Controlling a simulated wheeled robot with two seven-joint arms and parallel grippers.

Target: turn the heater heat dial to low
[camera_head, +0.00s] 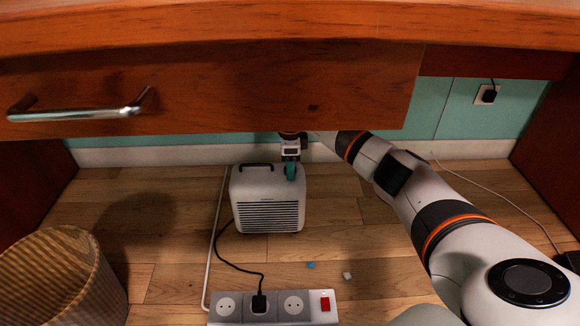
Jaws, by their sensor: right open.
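The white heater (268,194) stands on the wooden floor under the desk, with a dark grille on its front and a dark handle on top. My right gripper (291,168) points down at the top right of the heater, with its jaws open. A teal piece shows at its tip, against the heater's top; I cannot tell whether it is a fingertip or the dial. The dial's setting cannot be read, and I cannot tell whether the gripper touches it. My left gripper is not in view.
The wooden desk drawer (210,90) with a metal handle overhangs the heater. A power strip (335,308) with a red switch lies in front, a black cable running to the heater. A wicker basket (62,280) stands at left. Small bits lie on the floor (385,265).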

